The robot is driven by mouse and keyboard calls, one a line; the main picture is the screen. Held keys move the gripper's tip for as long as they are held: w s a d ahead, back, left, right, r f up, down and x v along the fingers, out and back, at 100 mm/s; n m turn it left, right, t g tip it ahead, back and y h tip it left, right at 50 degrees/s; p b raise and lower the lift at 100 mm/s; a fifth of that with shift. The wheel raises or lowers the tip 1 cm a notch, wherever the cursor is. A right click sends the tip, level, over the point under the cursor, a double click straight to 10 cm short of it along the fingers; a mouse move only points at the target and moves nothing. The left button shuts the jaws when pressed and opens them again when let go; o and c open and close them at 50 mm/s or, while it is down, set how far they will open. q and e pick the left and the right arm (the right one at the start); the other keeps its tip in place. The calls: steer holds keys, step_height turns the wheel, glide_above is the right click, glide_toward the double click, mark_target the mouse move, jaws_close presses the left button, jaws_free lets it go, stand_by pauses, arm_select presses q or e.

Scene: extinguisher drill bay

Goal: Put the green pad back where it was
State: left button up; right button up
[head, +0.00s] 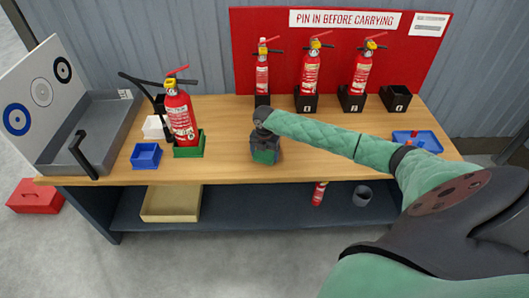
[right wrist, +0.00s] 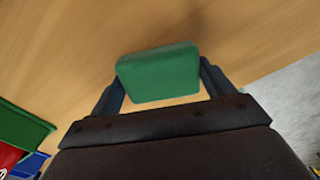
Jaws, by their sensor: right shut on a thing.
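The green pad (right wrist: 160,73) is a small rounded block between the two dark fingers of my right gripper (right wrist: 163,90) in the right wrist view. The gripper is shut on the pad. I cannot tell whether the pad touches the tabletop. My left gripper is not in view.
Left of the gripper, a fire extinguisher (head: 181,115) stands on a green base (head: 190,150), beside a blue bin (head: 146,155). Several black holders line the back; the rightmost (head: 396,98) is empty. A blue tray (head: 418,141) lies at right. Tabletop around the gripper is clear.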

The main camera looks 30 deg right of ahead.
mark_target(265, 154)
steer(key=shift+f, duration=0.15)
steer(key=o, duration=0.9)
steer(key=shift+r, duration=0.4)
arm_select(q)
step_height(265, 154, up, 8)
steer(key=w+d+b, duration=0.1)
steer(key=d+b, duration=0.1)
steer(key=b, duration=0.1)
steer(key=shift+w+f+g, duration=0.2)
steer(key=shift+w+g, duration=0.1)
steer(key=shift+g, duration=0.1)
arm_select(e)
step_height(265, 154, up, 12)
steer(key=shift+f, duration=0.25)
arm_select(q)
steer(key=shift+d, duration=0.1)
